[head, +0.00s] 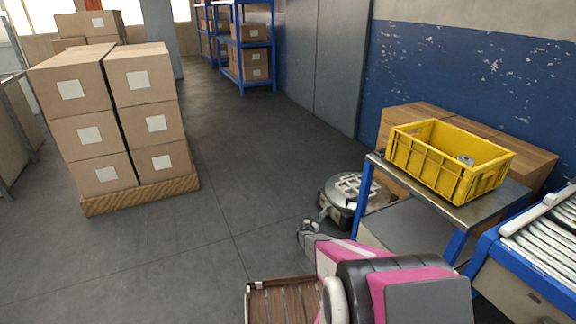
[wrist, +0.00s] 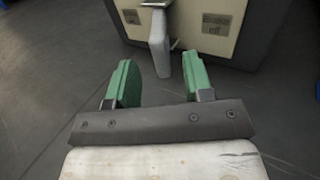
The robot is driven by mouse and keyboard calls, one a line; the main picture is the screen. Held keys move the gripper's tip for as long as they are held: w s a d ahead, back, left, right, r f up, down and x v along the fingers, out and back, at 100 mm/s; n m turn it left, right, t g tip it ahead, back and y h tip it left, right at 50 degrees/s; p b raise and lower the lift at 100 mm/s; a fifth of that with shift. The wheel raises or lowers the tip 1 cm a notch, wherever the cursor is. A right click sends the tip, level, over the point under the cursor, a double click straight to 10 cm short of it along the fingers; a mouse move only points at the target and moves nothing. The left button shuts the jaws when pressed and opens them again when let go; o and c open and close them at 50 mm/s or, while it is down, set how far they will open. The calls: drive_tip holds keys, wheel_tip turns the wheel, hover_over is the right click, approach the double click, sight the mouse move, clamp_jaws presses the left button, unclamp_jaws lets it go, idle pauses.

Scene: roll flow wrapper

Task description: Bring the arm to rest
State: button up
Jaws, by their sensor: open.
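My arm, pink and dark grey, reaches up from the bottom of the head view. My gripper (head: 308,232) is at its left end, small and partly hard to make out. In the wrist view my gripper (wrist: 160,82) has two green fingers spread apart, with nothing held between them. Beyond the fingertips stands a beige and dark cabinet (wrist: 205,20) with small labels. A grey upright bar (wrist: 160,45) on its front appears between the fingers; I cannot tell how far off it is.
A metal table (head: 480,207) with a yellow crate (head: 430,165) stands right of my arm, beside a roller conveyor (head: 545,240). A round grey-topped unit (head: 352,190) sits on the floor. Stacked cartons (head: 110,120) stand on a pallet (head: 140,195). Open floor lies between.

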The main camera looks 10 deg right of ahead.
drive_tip(key=s+r+m+g, duration=0.5)
drive_tip(key=s+r+m, duration=0.5)
drive_tip(key=r, duration=0.4)
drive_tip(key=s+r+m+g, duration=0.5)
drive_tip(key=s+r+m, duration=0.2)
drive_tip(key=s+r, duration=0.55)
drive_tip(key=s+a+r+m+g+y, duration=0.1)
drive_tip(key=s+a+r+m+y, duration=0.4)
drive_tip(key=s+a+r, duration=0.4)
drive_tip(key=s+a+r+m+g+y, duration=0.2)
drive_tip(key=s+a+r+m+y, duration=0.3)
drive_tip(key=s, duration=1.1)
drive_tip(key=a+r+y, duration=0.2)
drive_tip(key=a+r, duration=0.2)
drive_tip(key=r, duration=0.2)
drive_tip(key=shift+m, duration=0.3)
